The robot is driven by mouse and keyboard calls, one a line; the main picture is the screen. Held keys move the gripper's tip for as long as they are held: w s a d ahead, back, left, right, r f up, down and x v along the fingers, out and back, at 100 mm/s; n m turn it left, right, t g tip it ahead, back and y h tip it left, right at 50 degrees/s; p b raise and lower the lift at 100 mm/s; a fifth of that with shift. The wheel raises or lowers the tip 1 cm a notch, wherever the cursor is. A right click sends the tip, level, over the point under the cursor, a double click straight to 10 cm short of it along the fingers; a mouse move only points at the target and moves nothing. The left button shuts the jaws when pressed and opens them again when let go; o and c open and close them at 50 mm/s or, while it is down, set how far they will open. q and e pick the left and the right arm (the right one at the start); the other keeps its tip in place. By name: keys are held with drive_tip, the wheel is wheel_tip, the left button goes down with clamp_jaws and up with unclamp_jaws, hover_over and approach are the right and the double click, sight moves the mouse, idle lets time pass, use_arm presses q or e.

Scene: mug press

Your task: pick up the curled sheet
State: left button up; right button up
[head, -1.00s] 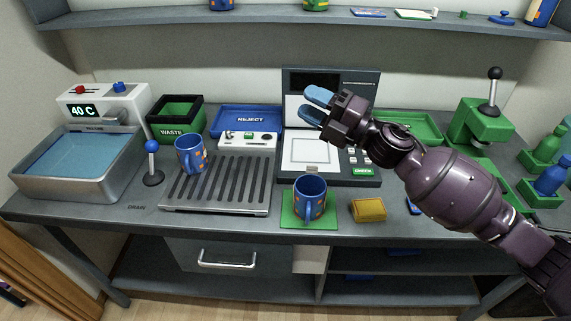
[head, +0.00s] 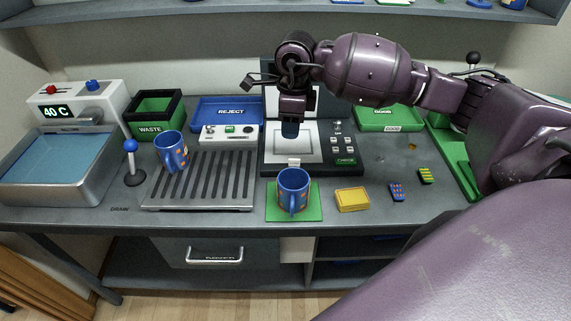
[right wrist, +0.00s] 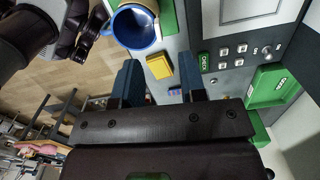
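I cannot make out a clearly curled sheet. A small pale piece (head: 295,162) at the front edge of the check station, behind the blue mug (head: 293,184), may be it. A flat white square (head: 308,155) lies on the station. My right gripper (head: 290,130) points down over the station in the head view, partly hiding the square. In the right wrist view its blue fingers (right wrist: 161,85) are apart with nothing between them. A dark claw-like part (right wrist: 88,30) at the upper left there may be my left gripper; its state is unclear.
The mug stands on a green mat (head: 270,213), left of a yellow sponge (head: 352,200). Another mug (head: 171,152) stands on the drain grate (head: 205,195). The waste bin (head: 157,117), reject tray (head: 226,113) and good tray (head: 391,118) line the back. The upper shelf (head: 200,14) overhangs.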

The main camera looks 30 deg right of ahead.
hover_over(294, 159)
wheel_tip(294, 159, down, 6)
drive_tip(key=shift+r+p, duration=0.15)
drive_tip(key=shift+p, duration=0.15)
drive_tip(key=shift+f+p, duration=0.6)
drive_tip(key=shift+f, duration=2)
drive_tip(key=shift+s, duration=0.1)
drive_tip(key=shift+c, duration=0.4)
clamp_jaws()
